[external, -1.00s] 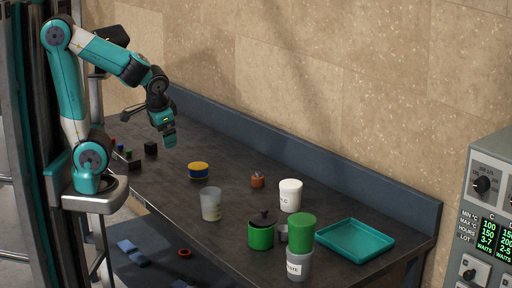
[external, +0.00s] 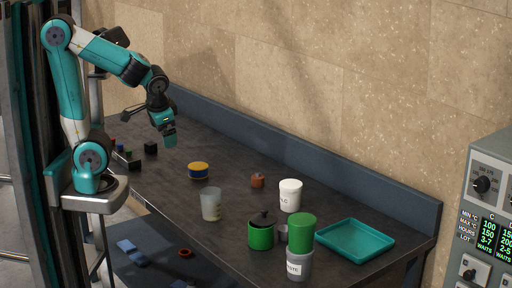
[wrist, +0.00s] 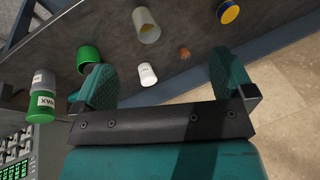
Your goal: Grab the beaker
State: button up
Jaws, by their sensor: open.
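The beaker (external: 211,204) is a translucent, whitish cup standing upright near the front edge of the dark table, left of the green lidded pot. The wrist view shows it at the top centre (wrist: 147,27), beyond the fingers. My gripper (external: 169,137) is above the back left part of the table, well up and away from the beaker. In the wrist view my gripper (wrist: 160,85) has its two teal fingers wide apart with nothing between them in its hold.
A control panel is at far right.

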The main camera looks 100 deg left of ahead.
jog(key=shift+c, duration=0.2)
jog(key=m+h+b, duration=0.4)
jog(key=m, duration=1.2)
send_over(211, 199)
jog(key=s+a, duration=0.1)
jog(key=a, duration=0.2)
notch_tip(211, 199, down, 9)
jog(key=shift+w+a+f+p, duration=0.1)
jog(key=shift+f+p, duration=0.8)
jog(key=shift+f, duration=3.55)
jog(key=shift+w+f+p, duration=0.1)
jog(key=shift+f+p, duration=0.75)
jog(key=shift+f, duration=3.55)
jog(key=shift+c, duration=0.2)
jog(key=c, duration=1)
